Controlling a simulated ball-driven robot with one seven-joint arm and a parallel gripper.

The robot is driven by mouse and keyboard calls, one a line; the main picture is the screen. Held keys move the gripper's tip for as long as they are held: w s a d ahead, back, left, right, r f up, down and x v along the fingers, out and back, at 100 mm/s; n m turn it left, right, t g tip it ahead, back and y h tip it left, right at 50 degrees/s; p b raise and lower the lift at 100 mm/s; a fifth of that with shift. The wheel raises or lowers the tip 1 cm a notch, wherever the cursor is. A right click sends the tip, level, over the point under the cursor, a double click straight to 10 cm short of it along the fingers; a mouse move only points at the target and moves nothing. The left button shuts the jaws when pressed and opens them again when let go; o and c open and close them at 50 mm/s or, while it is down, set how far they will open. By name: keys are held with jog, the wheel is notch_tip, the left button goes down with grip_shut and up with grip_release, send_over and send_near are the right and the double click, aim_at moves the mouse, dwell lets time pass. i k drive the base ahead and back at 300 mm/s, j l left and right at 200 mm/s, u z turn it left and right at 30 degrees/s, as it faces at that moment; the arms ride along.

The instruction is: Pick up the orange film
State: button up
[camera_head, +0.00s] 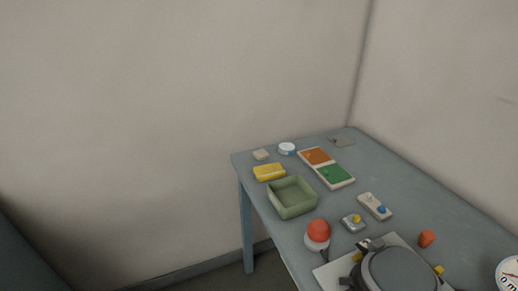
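A flat orange piece (315,156), which looks like the orange film, lies in the far half of a pale two-part tray (341,182) on the blue-grey table. A flat green piece (334,174) lies in the near half, beside the orange one. A small lighter mark shows on each piece; it is too small to make out. My gripper is not in view, and nothing touches the orange piece.
The table (405,195) stands against the right wall. A green open box (292,211), yellow block (269,172), white-and-blue round tin (287,148) and red-topped round item (318,232) stand nearby. Floor left of the table is clear.

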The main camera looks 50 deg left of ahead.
aim_at(316, 156)
jog(key=u, duration=1.1)
